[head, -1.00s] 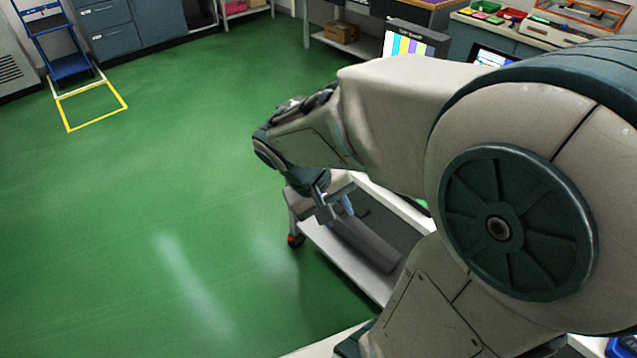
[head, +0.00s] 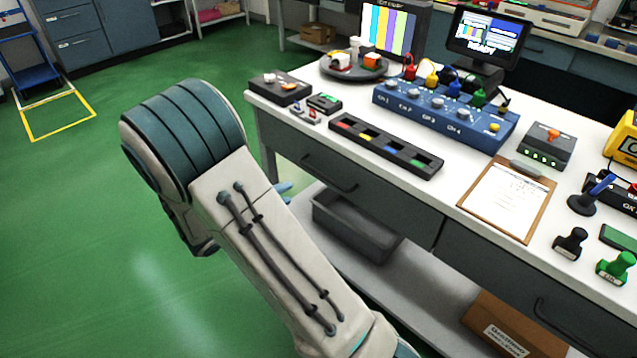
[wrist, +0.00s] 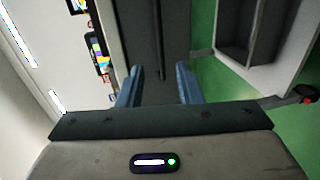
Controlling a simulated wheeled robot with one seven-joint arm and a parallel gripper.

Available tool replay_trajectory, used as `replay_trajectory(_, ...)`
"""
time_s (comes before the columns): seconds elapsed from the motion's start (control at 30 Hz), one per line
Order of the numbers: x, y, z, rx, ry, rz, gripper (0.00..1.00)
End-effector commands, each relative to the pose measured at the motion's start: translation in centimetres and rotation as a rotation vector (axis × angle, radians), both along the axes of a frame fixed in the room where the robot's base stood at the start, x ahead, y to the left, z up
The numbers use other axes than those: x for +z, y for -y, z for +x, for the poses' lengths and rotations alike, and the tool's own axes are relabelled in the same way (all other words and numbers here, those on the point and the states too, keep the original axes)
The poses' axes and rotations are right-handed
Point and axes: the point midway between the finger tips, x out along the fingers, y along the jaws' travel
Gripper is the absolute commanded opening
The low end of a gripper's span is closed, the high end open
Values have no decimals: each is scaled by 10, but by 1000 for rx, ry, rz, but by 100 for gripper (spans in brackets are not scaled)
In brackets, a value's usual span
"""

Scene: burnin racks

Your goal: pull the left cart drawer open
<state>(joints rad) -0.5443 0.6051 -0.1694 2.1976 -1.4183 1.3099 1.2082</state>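The left cart drawer (head: 325,178) has a dark grey front under the white cart top, with a dark bar handle (head: 330,176). The drawer looks shut. In the wrist view, its dark front (wrist: 135,25) fills the top middle, with the bar handle (wrist: 158,40) running upright in the picture. My gripper (wrist: 159,70) is open, with blue fingers on either side of the line of the handle. I cannot tell whether they touch it. In the head view my arm hides most of the gripper; only a blue finger part (head: 284,188) shows by the drawer's left end.
The white cart top (head: 455,200) carries a blue channel box (head: 440,112), a clipboard (head: 507,195), stamps and monitors. A right drawer (head: 500,270) is beside the left one. A grey bin (head: 355,235) and cardboard box (head: 510,330) sit on the lower shelf. Green floor (head: 70,220) is clear at left.

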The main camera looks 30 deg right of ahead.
Motion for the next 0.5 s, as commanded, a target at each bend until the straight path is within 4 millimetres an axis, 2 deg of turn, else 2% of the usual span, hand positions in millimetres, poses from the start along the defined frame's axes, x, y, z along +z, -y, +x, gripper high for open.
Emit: replay_trajectory(0.5,-21,95,32,-8,-3,1,32)
